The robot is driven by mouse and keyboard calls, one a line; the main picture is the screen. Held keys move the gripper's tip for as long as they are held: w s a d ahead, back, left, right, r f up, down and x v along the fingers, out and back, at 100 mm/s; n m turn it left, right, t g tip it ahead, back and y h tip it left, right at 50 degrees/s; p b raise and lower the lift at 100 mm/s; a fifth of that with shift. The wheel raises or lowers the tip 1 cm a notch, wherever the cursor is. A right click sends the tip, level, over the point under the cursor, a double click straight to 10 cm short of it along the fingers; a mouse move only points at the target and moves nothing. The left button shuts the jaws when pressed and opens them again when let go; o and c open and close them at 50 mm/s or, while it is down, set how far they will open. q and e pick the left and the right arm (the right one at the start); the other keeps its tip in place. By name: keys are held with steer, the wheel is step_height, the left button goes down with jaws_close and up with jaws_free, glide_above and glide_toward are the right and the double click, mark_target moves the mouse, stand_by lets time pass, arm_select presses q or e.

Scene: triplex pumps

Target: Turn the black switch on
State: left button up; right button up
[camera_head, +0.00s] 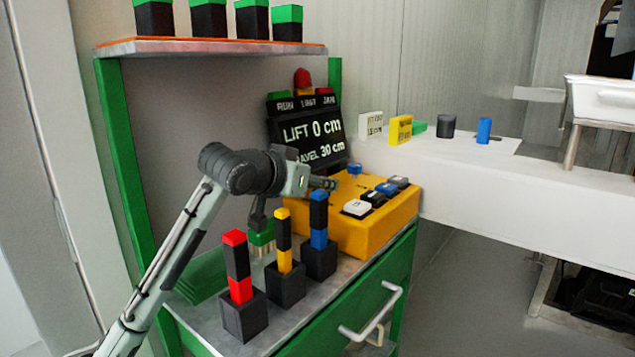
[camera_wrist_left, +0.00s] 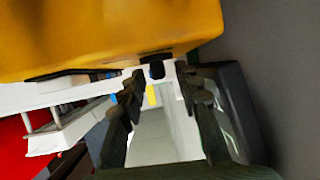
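A yellow control box (camera_head: 345,225) sits on the metal top of a green cart. Its sloped top carries a row of small switches: white ones, blue ones, and a black one (camera_head: 373,198) between them. My left gripper (camera_head: 324,183) is at the left edge of the box, and its fingers are small and dark there. In the left wrist view the two fingers (camera_wrist_left: 162,78) are apart, with a short black knob (camera_wrist_left: 156,68) on the yellow box between their tips. Contact cannot be told. The position of the black switch is too small to read. My right gripper is in neither view.
Three coloured sticks in black holders, red (camera_head: 239,289), yellow (camera_head: 284,262) and blue (camera_head: 319,238), stand in front of the box. A black display (camera_head: 313,130) is behind it. A white table (camera_head: 470,180) with small blocks is to the right.

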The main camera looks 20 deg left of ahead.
arm_select(q)
steer(key=v, duration=0.7)
steer(key=shift+s+r, duration=0.15)
steer(key=shift+s, duration=0.05)
steer(key=shift+a, duration=0.1)
